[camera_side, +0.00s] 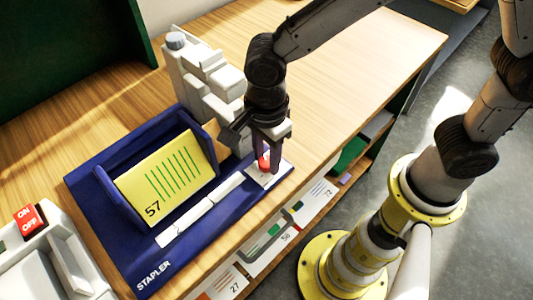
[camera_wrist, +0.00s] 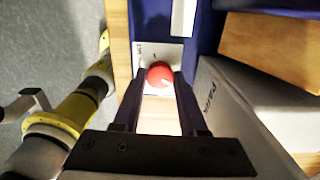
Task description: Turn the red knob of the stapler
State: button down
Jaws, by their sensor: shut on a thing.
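The stapler (camera_side: 120,234) is a blue base lettered STAPLER, with a yellow booklet marked 57 (camera_side: 168,170) standing tilted in its blue holder. Its red knob (camera_side: 264,162) sits on a white plate at the base's right end. In the wrist view the red knob (camera_wrist: 159,75) shows a small white mark. My gripper (camera_side: 264,168) points down over the plate, with its fingers shut on the knob. In the wrist view my gripper (camera_wrist: 158,78) has one finger on each side of the knob. The fingers partly hide the knob in the side view.
A white machine (camera_side: 205,80) with a grey knob stands close behind my gripper. A white device with a red ON/OFF switch (camera_side: 30,220) is at the lower left. Shelves with numbered cards (camera_side: 270,243) lie below the table's front edge. The table's right end is clear.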

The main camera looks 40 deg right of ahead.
aim_at(267, 161)
jog(key=shift+r+m, duration=0.1)
jog(key=shift+m, duration=0.5)
jog(key=shift+c, duration=2.2)
grip_release()
notch_tip(267, 161, up, 14)
